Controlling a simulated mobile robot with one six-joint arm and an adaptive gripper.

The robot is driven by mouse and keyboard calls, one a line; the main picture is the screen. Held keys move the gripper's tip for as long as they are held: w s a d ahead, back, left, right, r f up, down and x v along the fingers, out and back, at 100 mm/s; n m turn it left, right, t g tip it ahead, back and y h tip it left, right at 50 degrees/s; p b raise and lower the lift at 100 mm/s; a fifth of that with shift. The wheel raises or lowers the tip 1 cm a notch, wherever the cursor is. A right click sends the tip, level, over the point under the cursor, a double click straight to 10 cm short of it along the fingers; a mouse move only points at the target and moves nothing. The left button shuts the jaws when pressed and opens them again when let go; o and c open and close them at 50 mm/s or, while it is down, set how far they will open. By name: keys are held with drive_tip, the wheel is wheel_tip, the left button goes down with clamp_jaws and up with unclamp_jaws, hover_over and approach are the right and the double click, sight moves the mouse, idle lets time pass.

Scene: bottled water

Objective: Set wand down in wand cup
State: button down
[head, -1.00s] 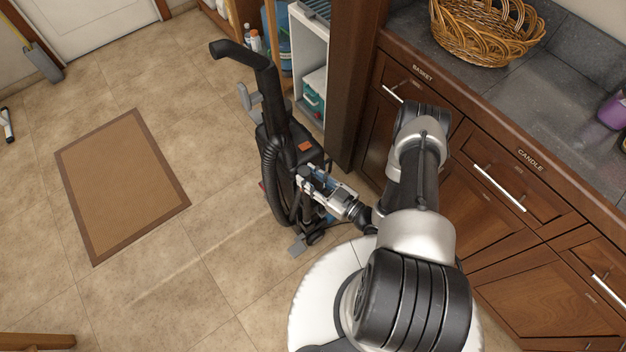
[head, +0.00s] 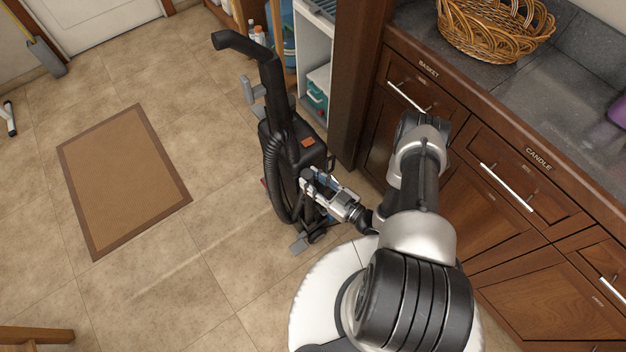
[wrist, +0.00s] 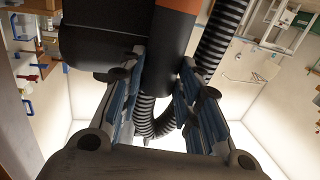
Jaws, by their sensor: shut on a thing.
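The upright black vacuum (head: 290,145) stands on the tiles beside the shelf unit, with its curved handle at the top and a ribbed hose along its side. My gripper (head: 312,184) is low at the vacuum's front right side. In the wrist view my gripper (wrist: 160,95) is shut on the wand (wrist: 168,50), a dark tube with an orange band, between its blue-padded fingers. The ribbed hose (wrist: 220,35) loops behind the fingers. I cannot make out the wand cup; the gripper and vacuum body hide the wand's lower end.
Wooden drawers and cabinets (head: 480,185) line the right, under a dark counter with a wicker basket (head: 495,28). A shelf unit (head: 314,60) stands close behind the vacuum. A brown mat (head: 125,180) lies on open tiled floor at left.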

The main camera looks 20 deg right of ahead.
drive_tip(key=shift+f, duration=0.5)
idle(1.2)
drive_tip(key=c, duration=1.1)
unclamp_jaws()
drive_tip(key=v, duration=1.2)
wheel_tip(320, 180, up, 9)
drive_tip(key=p, duration=0.7)
